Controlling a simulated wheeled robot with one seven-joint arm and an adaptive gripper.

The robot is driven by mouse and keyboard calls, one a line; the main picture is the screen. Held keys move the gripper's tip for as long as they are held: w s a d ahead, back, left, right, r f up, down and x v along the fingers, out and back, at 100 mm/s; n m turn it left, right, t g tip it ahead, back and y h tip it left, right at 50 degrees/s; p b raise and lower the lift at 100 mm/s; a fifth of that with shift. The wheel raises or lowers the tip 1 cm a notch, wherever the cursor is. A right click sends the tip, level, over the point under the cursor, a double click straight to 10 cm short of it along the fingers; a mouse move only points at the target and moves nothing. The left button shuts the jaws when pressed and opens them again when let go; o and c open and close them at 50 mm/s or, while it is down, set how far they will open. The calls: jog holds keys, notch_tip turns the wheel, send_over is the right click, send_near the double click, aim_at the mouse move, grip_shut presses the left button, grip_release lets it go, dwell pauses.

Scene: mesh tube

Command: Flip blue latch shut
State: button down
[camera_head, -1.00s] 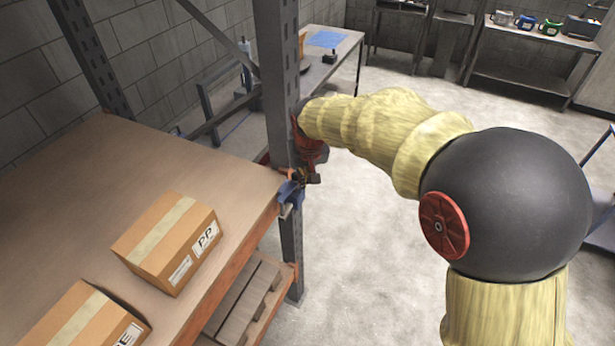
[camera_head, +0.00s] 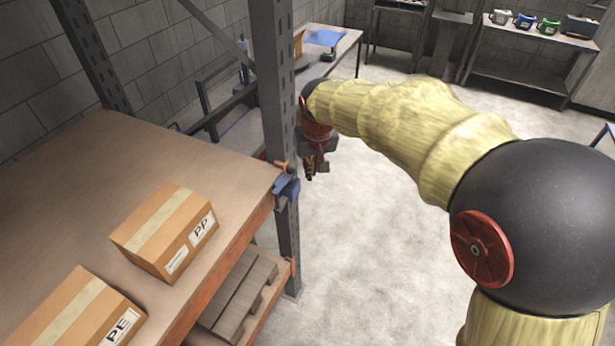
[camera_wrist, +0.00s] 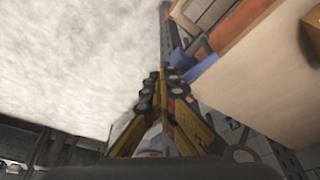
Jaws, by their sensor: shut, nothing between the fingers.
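The blue latch (camera_head: 287,187) sits on the grey rack post at the front right corner of the upper wooden shelf. In the wrist view it shows as a blue patch (camera_wrist: 203,49) beside the post, right of and beyond the fingertips. I cannot tell the latch's exact angle. My gripper (camera_head: 309,176) is just right of the latch, with a small gap in the head view, pointing down. In the wrist view its fingers (camera_wrist: 167,72) come together at the tips, shut and empty.
The rack post (camera_head: 276,90) stands directly left of my gripper. Two cardboard boxes, one nearer (camera_head: 82,312) and one farther (camera_head: 165,232), lie on the shelf (camera_head: 95,185). A wooden pallet (camera_head: 240,295) lies below. Open concrete floor (camera_head: 365,240) is to the right.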

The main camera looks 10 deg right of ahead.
jog(key=d+v, duration=0.1)
jog(key=v, duration=0.5)
jog(key=shift+w+r, duration=0.1)
jog(key=shift+w, duration=0.1)
jog(key=shift+d, duration=0.1)
jog(key=s+d+f+b, duration=0.2)
jog(key=s+f+b, duration=0.3)
jog(key=s, duration=0.4)
jog(key=s+d+f+t+b, duration=0.1)
jog(key=s+d+f+b, duration=0.1)
jog(key=s+f+b, duration=0.3)
jog(key=s+d+f+t+b, duration=0.1)
jog(key=s+f+b, duration=0.4)
jog(key=s, duration=0.8)
jog(key=shift+s+d+f+m+b, duration=0.15)
jog(key=shift+s+d+m+b, duration=0.2)
jog(key=shift+d+b, duration=0.35)
